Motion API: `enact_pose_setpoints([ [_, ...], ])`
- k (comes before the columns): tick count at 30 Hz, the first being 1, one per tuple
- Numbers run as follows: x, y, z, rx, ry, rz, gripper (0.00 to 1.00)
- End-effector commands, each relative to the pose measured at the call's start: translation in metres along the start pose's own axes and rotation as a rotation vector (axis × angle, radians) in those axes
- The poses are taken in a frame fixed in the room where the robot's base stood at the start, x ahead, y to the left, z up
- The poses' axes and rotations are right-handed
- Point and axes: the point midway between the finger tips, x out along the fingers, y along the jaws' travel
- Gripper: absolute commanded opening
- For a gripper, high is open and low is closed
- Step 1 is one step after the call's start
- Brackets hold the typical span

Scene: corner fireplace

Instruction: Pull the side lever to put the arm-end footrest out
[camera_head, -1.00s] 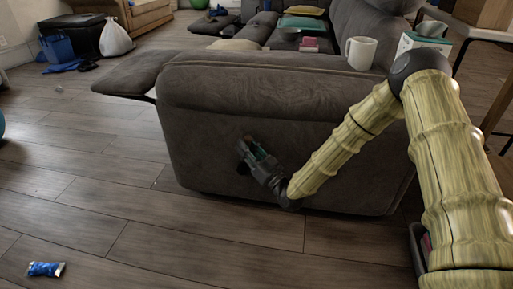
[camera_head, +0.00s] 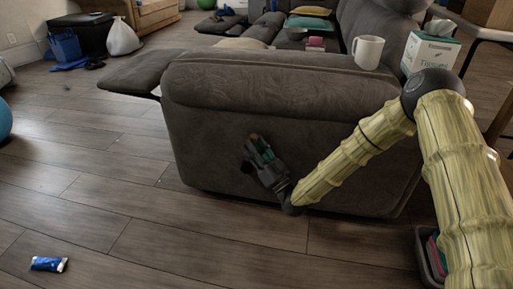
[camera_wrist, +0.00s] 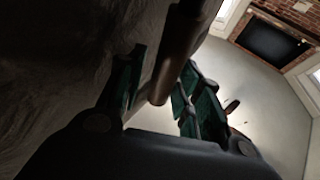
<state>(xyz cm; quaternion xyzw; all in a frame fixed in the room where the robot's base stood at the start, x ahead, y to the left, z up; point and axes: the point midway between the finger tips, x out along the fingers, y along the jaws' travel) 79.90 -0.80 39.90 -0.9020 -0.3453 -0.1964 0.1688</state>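The grey sofa (camera_head: 215,140) stands with its arm end facing me. A padded footrest (camera_head: 135,72) sticks out level at its left end, off the floor. The side lever shows as a brown rod (camera_wrist: 176,55) in the wrist view; in the head view it is mostly hidden by my gripper (camera_head: 258,146). My gripper, with green-lined fingers, is low beside the sofa's side panel. In the wrist view, the fingers of my gripper (camera_wrist: 162,75) stand apart on either side of the rod, with gaps showing. I cannot tell whether either finger touches it.
A white mug (camera_head: 367,52) and a tissue box (camera_head: 430,52) stand on the sofa's arm side. A blue wrapper (camera_head: 48,264) lies on the floor at front left. A bin (camera_head: 424,258) stands at lower right. The floor left of the sofa is mostly clear.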

Motion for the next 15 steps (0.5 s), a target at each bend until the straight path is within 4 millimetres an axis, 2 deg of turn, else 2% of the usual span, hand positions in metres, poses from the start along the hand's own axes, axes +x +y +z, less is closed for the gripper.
enact_pose_setpoints([
  [11,-0.003,0.004,-0.002,-0.004,0.001,0.006,0.33],
  [15,-0.013,0.005,-0.001,-0.004,0.0,0.007,0.33],
])
